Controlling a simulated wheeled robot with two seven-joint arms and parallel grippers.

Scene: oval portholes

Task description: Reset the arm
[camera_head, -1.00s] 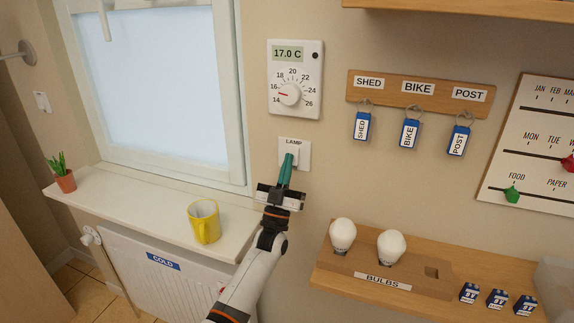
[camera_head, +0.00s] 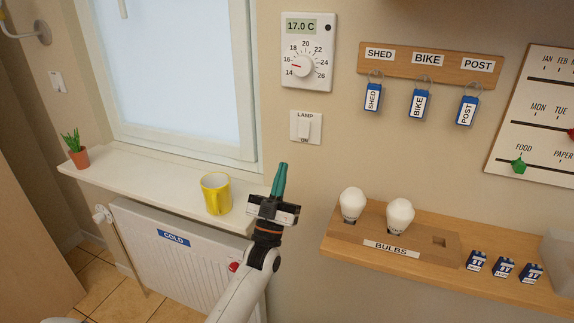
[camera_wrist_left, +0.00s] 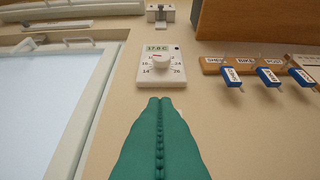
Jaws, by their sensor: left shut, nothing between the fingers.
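My left gripper (camera_head: 281,168) has green fingers pressed together with nothing between them. In the head view it stands in front of the wall, below and left of the lamp switch (camera_head: 305,127), and is apart from it. The switch plate reads LAMP above and ON below. In the left wrist view the shut green fingers (camera_wrist_left: 160,100) point up the wall towards the thermostat (camera_wrist_left: 161,67). My right gripper is not in view.
A yellow mug (camera_head: 215,194) and a potted plant (camera_head: 78,155) stand on the window sill (camera_head: 140,177), left of my arm. A radiator (camera_head: 190,265) is below it. To the right, a wooden shelf (camera_head: 480,240) holds bulbs and small boxes. Key tags hang above.

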